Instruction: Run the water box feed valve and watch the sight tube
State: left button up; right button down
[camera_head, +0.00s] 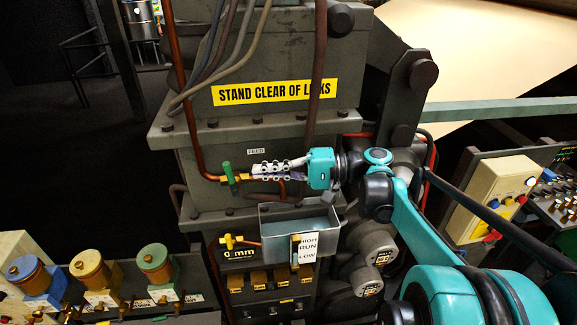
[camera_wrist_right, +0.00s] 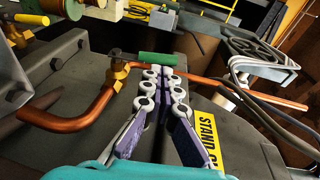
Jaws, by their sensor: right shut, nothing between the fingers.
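The feed valve has a green handle (camera_head: 226,171) and a brass body on a copper pipe, under a FEED label (camera_head: 256,151). My right gripper (camera_head: 256,171) comes in from the right, shut and empty, its tips beside the valve. In the right wrist view the green handle (camera_wrist_right: 157,58) lies just beyond the shut fingertips (camera_wrist_right: 160,74); I cannot tell if they touch. The open grey water box (camera_head: 275,214) is below. The sight tube's scale (camera_head: 307,248) reads HIGH, RUN, LOW; no water level is legible. A display (camera_head: 238,252) reads 0 mm. My left gripper is not in view.
A small brass valve with a yellow handle (camera_head: 232,240) sits left of the water box. Hoses (camera_head: 225,60) hang above the feed pipe. A beige control box (camera_head: 492,190) is at right; colored oilers (camera_head: 155,262) stand at lower left.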

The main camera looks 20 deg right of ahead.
aim_at(231, 179)
jog(key=shift+p+x, duration=0.3)
jog(key=shift+x, duration=1.85)
jog(key=shift+a+r+h+p, duration=0.15)
jog(key=shift+a+h+p, duration=0.2)
jog(key=shift+p, duration=0.2)
